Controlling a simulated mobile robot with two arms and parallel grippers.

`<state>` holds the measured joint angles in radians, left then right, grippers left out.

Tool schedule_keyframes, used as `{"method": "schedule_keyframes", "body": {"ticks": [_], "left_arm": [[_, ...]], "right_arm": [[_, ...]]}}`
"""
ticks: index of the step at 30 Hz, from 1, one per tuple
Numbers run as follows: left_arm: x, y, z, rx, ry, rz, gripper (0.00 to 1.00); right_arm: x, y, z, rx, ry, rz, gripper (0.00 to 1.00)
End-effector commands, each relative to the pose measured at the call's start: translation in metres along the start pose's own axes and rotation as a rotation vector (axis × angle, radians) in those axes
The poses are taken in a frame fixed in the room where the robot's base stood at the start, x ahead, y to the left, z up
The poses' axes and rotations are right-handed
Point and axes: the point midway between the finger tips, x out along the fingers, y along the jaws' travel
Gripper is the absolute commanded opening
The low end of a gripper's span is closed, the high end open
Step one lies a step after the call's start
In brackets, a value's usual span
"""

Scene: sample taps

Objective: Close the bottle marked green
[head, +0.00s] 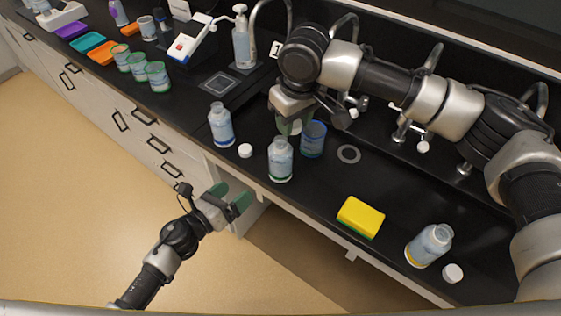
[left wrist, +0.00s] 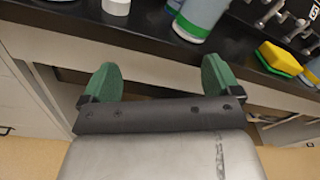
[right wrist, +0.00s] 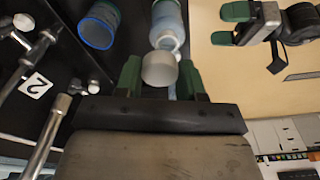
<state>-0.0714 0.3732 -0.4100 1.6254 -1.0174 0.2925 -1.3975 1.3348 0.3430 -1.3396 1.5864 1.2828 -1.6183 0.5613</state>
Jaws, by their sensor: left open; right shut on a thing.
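The bottle marked green (head: 280,160) stands upright and open on the black counter, with a green band at its base. Its green band also shows in the left wrist view (left wrist: 188,32). My right gripper (head: 291,124) is shut on a white cap (right wrist: 160,69). In the right wrist view the cap is close to the open mouth of the bottle (right wrist: 168,20), apart from it or overlapping it; I cannot tell which. My left gripper (head: 231,196) is open and empty, in front of the counter edge and below the bottle.
A blue cup (head: 313,139) stands right beside the green-marked bottle. Another open bottle (head: 221,125) with a loose cap (head: 245,151) is to the left. A yellow sponge (head: 361,217), a third bottle (head: 429,246) and its cap (head: 453,273) are to the right. Taps line the back.

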Motion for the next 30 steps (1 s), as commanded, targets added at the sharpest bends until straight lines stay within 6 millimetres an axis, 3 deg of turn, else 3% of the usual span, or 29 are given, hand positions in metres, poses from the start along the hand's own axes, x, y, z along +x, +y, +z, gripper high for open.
{"method": "schedule_keyframes", "body": {"ticks": [1,3,7,20,26,30], "left_arm": [[0.003,-0.017,0.017,0.136,-0.013,-0.06,0.92],[0.005,-0.035,0.031,0.288,-0.028,-0.119,0.92],[0.005,-0.053,0.043,0.436,-0.044,-0.173,0.92],[0.009,-0.055,0.045,0.456,-0.048,-0.179,0.92],[0.035,-0.06,0.046,0.455,-0.05,-0.179,0.92],[0.062,-0.065,0.047,0.454,-0.051,-0.178,0.92]], "right_arm": [[-0.005,-0.005,-0.01,-0.028,0.001,-0.001,0.17],[-0.009,-0.009,-0.019,-0.059,0.0,-0.006,0.17],[-0.013,-0.012,-0.028,-0.09,-0.001,-0.011,0.17],[-0.013,-0.013,-0.028,-0.093,-0.001,-0.012,0.17],[-0.013,-0.012,-0.028,-0.092,-0.001,-0.012,0.17],[-0.013,-0.012,-0.028,-0.092,-0.001,-0.012,0.17]]}}
